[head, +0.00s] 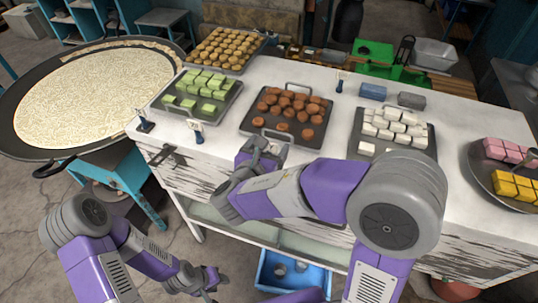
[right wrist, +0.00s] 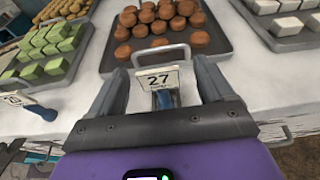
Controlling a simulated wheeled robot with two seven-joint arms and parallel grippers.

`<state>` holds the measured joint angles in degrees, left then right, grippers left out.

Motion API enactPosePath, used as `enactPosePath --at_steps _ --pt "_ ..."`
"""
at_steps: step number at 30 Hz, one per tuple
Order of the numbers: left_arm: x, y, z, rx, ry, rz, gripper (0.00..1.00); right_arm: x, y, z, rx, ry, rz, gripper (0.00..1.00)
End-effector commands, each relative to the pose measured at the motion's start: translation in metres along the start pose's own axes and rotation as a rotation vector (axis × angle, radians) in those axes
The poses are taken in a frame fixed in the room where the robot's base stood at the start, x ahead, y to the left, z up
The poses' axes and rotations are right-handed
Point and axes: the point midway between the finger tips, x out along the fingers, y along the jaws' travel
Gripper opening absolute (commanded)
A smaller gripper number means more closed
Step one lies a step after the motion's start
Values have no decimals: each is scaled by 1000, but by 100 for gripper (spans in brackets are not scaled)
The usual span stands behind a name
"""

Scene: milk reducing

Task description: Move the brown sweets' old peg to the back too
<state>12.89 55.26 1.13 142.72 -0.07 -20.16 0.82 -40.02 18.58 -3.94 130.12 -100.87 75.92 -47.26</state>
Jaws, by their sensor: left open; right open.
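The brown sweets sit on a grey tray (head: 257,123) in the middle of the white table. A blue peg (right wrist: 165,100) with a white card (right wrist: 158,80) reading 27 stands at that tray's front handle. My right gripper (right wrist: 160,72) is open, with one finger on each side of this peg and card; it is not shut on them. In the head view my right gripper (head: 262,150) is at the tray's front edge and the peg is hidden. Another blue peg (head: 339,84) stands behind the brown tray, to its right. My left gripper (head: 207,280) is open and empty, low in front of the table.
Two more pegs stand at the front left: one with a card (head: 197,133) and one near the corner (head: 145,122). Trays of green sweets (head: 157,104) and white sweets (head: 433,143) flank the brown one. Blue and grey blocks (head: 372,91) lie behind the white sweets.

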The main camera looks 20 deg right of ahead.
Motion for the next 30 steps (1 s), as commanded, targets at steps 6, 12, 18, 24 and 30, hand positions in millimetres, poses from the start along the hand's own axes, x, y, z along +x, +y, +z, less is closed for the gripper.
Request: enactPosePath --at_steps 6,12,18,24,30 --pt "1 0 0 0 0 0 43 31 1 -3 2 2 -4 81" --pt "1 0 0 0 0 0 43 36 2 -3 2 3 -1 81" --pt "1 0 0 0 0 0 43 36 2 -3 2 3 -1 66" --pt "1 0 0 0 0 0 43 36 2 -3 2 3 -1 35" --pt "1 0 0 0 0 0 43 36 2 -3 2 3 -1 20"
